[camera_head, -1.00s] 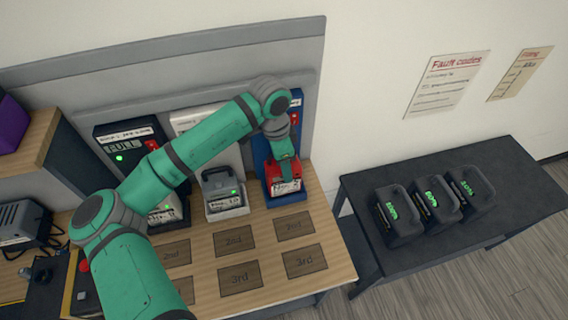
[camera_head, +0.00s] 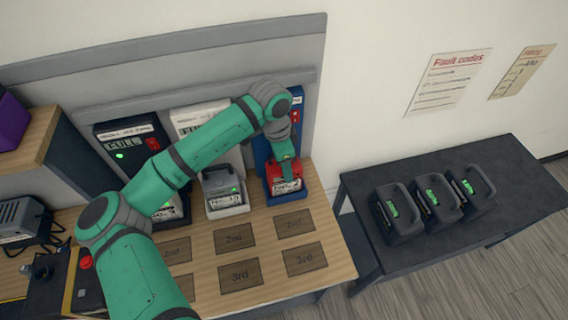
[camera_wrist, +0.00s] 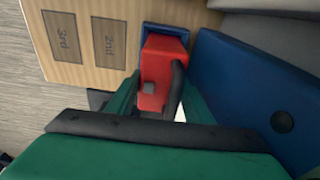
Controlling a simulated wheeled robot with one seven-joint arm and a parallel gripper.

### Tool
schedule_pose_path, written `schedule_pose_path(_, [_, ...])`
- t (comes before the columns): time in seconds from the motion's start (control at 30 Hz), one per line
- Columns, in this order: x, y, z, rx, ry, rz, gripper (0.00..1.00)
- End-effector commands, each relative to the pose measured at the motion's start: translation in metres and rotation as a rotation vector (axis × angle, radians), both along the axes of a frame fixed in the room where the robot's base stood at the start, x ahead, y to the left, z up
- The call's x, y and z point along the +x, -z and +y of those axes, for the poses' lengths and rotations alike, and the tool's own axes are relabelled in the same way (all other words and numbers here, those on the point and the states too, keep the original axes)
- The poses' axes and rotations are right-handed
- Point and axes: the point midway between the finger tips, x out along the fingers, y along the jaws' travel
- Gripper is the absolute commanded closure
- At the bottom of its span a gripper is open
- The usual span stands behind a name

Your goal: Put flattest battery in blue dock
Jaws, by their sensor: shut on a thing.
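A red battery (camera_head: 285,182) sits in the blue dock (camera_head: 291,196) at the right end of the dock row. My gripper (camera_head: 289,180) is at the battery's top, shut on its dark handle. In the wrist view, the red battery (camera_wrist: 160,75) stands in the blue dock's tray (camera_wrist: 166,30), with the handle (camera_wrist: 175,92) between the green fingers. A grey battery (camera_head: 220,187) sits in the white dock (camera_head: 228,208). The black dock (camera_head: 125,145) is partly behind my arm, and its display reads FULL. The red battery's own charge reading is not legible.
Several dark batteries with green readouts, one of them here (camera_head: 436,196), stand on the dark table (camera_head: 385,258) at right. Mats marked 2nd (camera_head: 235,240) and 3rd (camera_head: 240,275) lie bare before the docks. A charger (camera_head: 20,222) stands at left.

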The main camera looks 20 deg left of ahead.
Motion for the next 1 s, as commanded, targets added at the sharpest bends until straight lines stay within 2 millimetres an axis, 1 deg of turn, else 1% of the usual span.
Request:
schedule_pose_path(0.07, [0.001, 0.000, 0.000, 0.000, 0.000, -0.003, 1.00])
schedule_pose_path(0.1, [0.001, 0.000, 0.000, 0.000, 0.001, -0.003, 0.46])
schedule_pose_path(0.17, [0.001, 0.000, 0.000, 0.000, 0.001, -0.002, 0.32])
schedule_pose_path(0.43, [0.000, 0.002, 0.000, 0.000, 0.000, 0.001, 0.31])
schedule_pose_path(0.57, [0.000, -0.004, 0.000, 0.001, 0.001, 0.000, 0.31])
schedule_pose_path(0.67, [0.000, -0.016, 0.000, 0.001, 0.004, -0.003, 0.31])
schedule_pose_path(1.0, [-0.004, -0.079, 0.008, 0.001, 0.001, -0.003, 0.31])
